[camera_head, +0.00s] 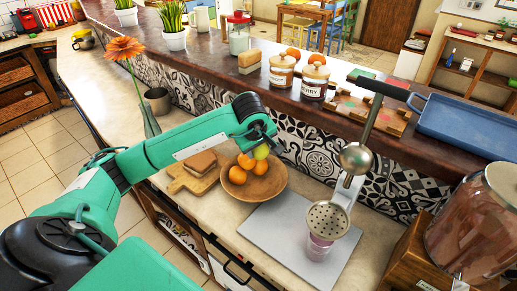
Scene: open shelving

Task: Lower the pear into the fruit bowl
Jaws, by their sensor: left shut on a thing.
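The wooden fruit bowl (262,192) stands on the counter near the middle of the view. It holds several orange fruits (237,175). The yellow-green pear (261,152) shows at the back of the bowl, just beyond the fruits in the picture. My left gripper (262,144) reaches in from the left and is shut on the pear from above. I cannot tell whether the pear touches the fruits or hangs just above them. The gripper's fingers are small and partly hidden by the wrist. My right gripper is out of view.
A cutting board (178,181) with bread lies left of the bowl. A grey mat (262,226) with a juicer stand (328,220) is to the right. The tiled wall and raised wooden ledge (205,52) with jars (282,72) run behind. A flower vase (150,122) stands left.

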